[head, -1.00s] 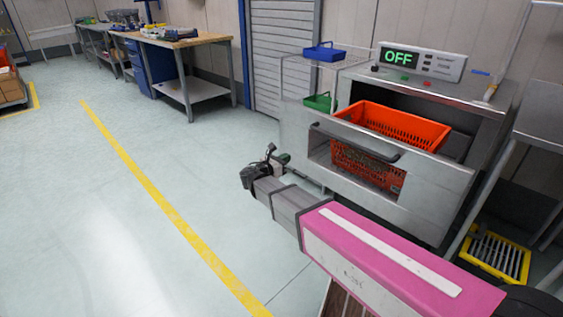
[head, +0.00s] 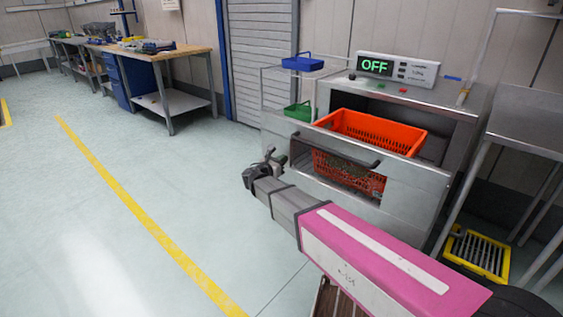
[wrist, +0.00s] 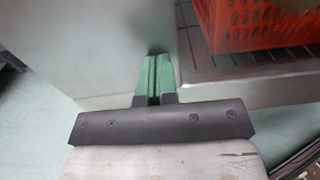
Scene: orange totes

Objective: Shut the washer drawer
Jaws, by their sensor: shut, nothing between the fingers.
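The washer (head: 408,97) is a steel machine with a display reading OFF. Its drawer (head: 412,187) is pulled out, with a steel front, a dark handle bar (head: 335,150) and a window opening. An orange basket (head: 370,130) sits in the drawer. My gripper (head: 281,160) is just left of the drawer front in the head view, near its lower left part. In the wrist view my green fingers (wrist: 154,80) are together and empty, pointing at the steel drawer front (wrist: 95,45) left of the opening. I cannot tell whether they touch it. The basket also shows in the wrist view (wrist: 262,22).
A blue basket (head: 302,63) and a green basket (head: 298,112) are on a rack left of the washer. A steel table (head: 525,120) and a yellow crate (head: 478,255) stand at right. A workbench (head: 165,55) is at the back. Floor at left is clear.

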